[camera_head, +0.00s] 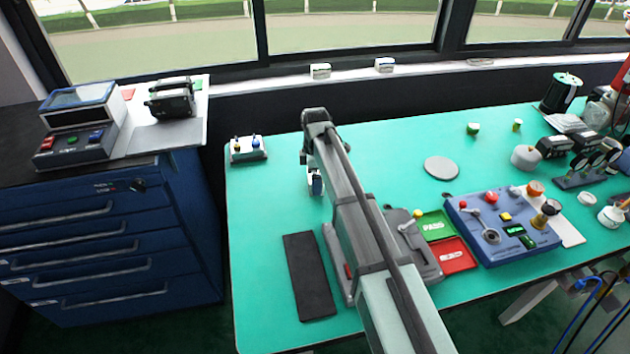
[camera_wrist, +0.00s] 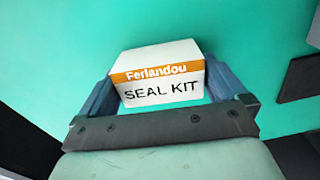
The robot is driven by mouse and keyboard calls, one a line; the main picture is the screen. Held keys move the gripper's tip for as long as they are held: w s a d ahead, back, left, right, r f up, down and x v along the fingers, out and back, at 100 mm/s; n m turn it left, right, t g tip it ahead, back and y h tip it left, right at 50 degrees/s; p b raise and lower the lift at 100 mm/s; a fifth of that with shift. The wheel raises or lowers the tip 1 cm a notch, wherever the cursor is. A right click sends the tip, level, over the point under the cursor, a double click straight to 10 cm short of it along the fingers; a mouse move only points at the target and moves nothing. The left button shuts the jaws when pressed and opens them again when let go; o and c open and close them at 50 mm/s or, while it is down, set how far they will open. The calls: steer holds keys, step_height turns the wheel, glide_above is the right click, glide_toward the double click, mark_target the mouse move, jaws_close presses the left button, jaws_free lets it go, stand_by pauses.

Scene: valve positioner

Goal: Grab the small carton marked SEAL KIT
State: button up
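A small white carton with an orange band reading "Ferlandou" and the black words SEAL KIT (camera_wrist: 160,91) lies in the middle of the wrist view. My gripper (camera_wrist: 160,72) has its two blue fingers on either side of it, one along its left edge and one along its right. The finger tips appear close against the sides, but I cannot tell whether they press on it. In the head view my gripper (camera_head: 315,184) points down low over the left part of the green table; the carton is mostly hidden there behind my arm.
A dark flat mat (camera_head: 309,276) lies in front of my gripper. A small switch box (camera_head: 248,149) stands to its left. A grey disc (camera_head: 441,168), green PASS tray (camera_head: 434,226), red tray (camera_head: 455,256) and blue control panel (camera_head: 503,226) are to the right. Two small cartons stand on the window sill.

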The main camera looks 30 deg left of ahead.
steer(key=c, duration=0.7)
steer(key=shift+o, duration=0.2)
